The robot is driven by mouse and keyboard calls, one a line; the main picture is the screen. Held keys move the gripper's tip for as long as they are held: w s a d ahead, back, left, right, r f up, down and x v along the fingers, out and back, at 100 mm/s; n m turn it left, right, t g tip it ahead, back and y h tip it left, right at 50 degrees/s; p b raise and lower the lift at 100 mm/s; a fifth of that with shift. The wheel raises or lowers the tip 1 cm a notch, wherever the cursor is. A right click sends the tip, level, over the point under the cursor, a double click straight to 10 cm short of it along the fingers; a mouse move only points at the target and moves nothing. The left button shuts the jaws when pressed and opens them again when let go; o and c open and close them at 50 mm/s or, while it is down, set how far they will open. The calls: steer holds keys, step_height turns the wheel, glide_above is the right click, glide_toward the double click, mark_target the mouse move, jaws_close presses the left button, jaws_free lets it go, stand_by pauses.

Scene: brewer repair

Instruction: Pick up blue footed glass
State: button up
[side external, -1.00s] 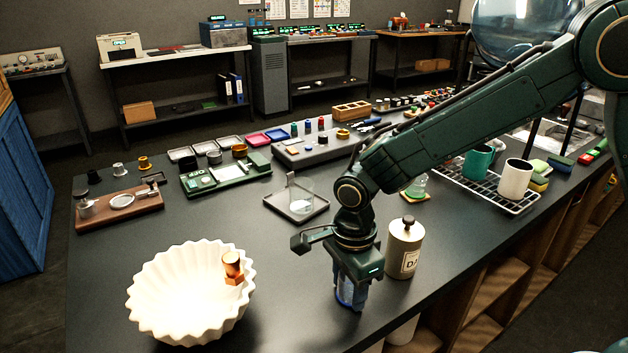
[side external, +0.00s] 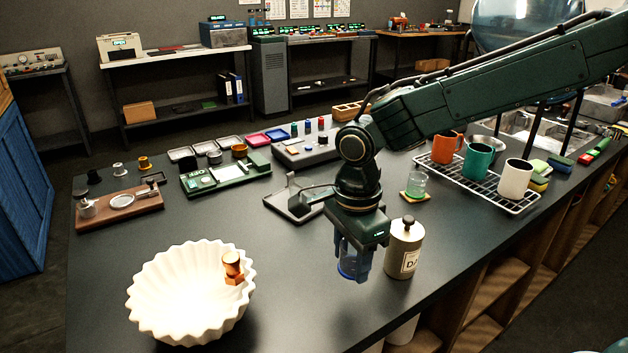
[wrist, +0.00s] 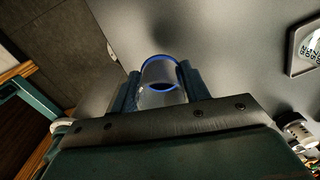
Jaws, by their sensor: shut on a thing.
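The blue footed glass (side external: 350,262) is clear with blue colouring and hangs upright between the fingers of my gripper (side external: 354,262). My gripper points down and is shut on it, above the dark counter beside the cream canister. In the wrist view, the glass (wrist: 163,82) shows its blue rim between the two fingers of my gripper (wrist: 160,88). Its upper part is partly hidden by the gripper body in the side view.
A cream canister (side external: 403,250) stands close to the right of the gripper. A white fluted bowl (side external: 170,300) is at front left. A wire rack (side external: 450,178) with orange, teal and white mugs is at right. The counter (side external: 290,290) between bowl and gripper is clear.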

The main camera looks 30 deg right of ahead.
step_height(320, 180, up, 13)
stand_by(0.3)
steer(key=shift+d, duration=0.1)
stand_by(0.5)
